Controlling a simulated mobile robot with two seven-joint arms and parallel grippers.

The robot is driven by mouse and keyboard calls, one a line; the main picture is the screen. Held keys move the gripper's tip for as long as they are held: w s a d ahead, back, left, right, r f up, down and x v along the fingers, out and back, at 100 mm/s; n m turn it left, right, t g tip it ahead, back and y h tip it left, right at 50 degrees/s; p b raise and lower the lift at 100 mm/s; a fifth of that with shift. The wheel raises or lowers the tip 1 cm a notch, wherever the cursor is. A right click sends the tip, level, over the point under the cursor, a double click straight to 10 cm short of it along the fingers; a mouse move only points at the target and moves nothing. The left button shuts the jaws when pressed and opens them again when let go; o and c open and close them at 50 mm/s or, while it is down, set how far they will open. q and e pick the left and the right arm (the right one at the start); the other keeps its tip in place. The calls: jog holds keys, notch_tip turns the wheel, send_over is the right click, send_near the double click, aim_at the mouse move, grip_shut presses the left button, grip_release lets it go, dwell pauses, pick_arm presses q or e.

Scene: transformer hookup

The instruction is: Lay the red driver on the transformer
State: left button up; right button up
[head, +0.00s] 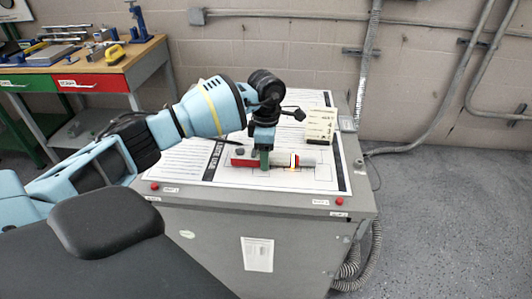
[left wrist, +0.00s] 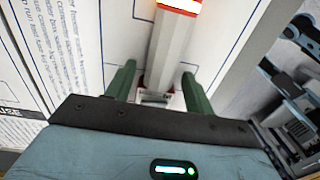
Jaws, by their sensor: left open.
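The red driver (head: 243,161) has a red end at the left and a pale grey body with a bright banded ring toward the right. It appears to lie on the printed sheet on top of the grey box that looks like the transformer (head: 215,235). My left gripper (head: 264,160) is over the driver from above, its green fingers pointing down. In the left wrist view the open fingers (left wrist: 155,75) stand on either side of the driver's grey body (left wrist: 169,50), with gaps visible. The driver's red end is mostly hidden there. My right gripper is not in view.
A cream box (head: 321,126) stands at the sheet's right side. Small dark items lie behind the gripper. Red buttons (head: 326,188) line the box's front edge. A workbench (head: 95,75) with tools stands at the back left. Conduits run along the wall at right.

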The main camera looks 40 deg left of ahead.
pick_arm(q)
jog(key=shift+f, duration=0.15)
jog(key=r, duration=0.5)
jog(key=r+b, duration=0.1)
jog(key=r, duration=0.2)
jog(key=shift+w+a, duration=0.1)
jog(key=shift+w, duration=0.15)
